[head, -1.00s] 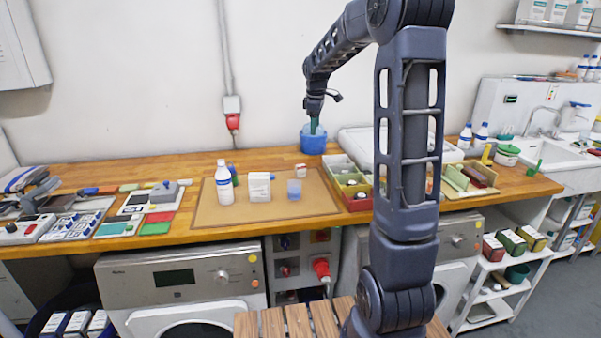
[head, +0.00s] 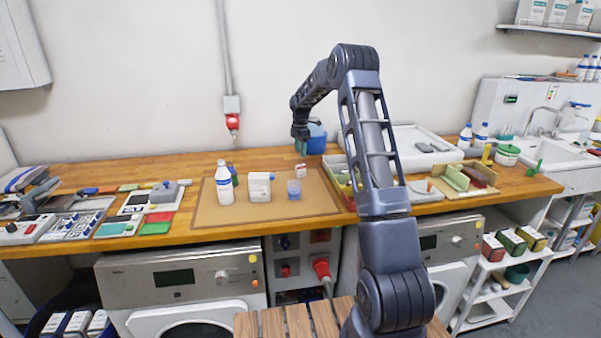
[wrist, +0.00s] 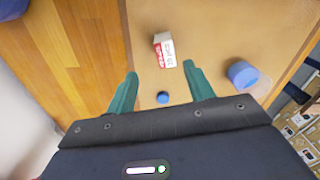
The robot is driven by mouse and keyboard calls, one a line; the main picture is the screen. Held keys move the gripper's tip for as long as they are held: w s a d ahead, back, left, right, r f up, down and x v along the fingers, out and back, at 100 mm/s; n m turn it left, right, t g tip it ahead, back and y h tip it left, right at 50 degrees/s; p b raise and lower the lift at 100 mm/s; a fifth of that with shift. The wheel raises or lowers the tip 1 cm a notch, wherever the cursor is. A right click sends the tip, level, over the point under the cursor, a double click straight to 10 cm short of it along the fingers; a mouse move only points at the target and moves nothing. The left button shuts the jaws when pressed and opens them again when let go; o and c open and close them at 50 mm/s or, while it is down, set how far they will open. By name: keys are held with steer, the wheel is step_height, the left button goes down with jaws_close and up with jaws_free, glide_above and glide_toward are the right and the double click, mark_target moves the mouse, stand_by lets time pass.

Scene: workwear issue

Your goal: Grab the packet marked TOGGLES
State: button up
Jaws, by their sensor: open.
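A small red and white packet (wrist: 165,50) lies on the tan board in the wrist view, just beyond my fingertips; its printing is too small to read for certain. It appears to be the small packet (head: 300,171) at the back right of the board in the head view. My gripper (wrist: 161,73) has two green fingers spread apart with nothing held between them. In the head view my gripper (head: 300,149) hangs above the back of the counter, near the packet. A small blue round thing (wrist: 163,98) shows between the fingers, below the packet.
A blue cup (wrist: 242,74) stands to the packet's right in the wrist view; it shows on the board in the head view (head: 294,190). A white bottle (head: 224,185) and a white jug (head: 259,187) stand left. A blue bucket (head: 316,140) is behind.

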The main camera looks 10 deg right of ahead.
mark_target(300, 165)
step_height(300, 165, down, 6)
steer(key=shift+r, duration=0.25)
steer(key=shift+s+f, duration=0.25)
steer(key=shift+f, duration=1.05)
steer(key=shift+s+f, duration=0.2)
steer(key=shift+f, duration=1.1)
steer(key=c, duration=1)
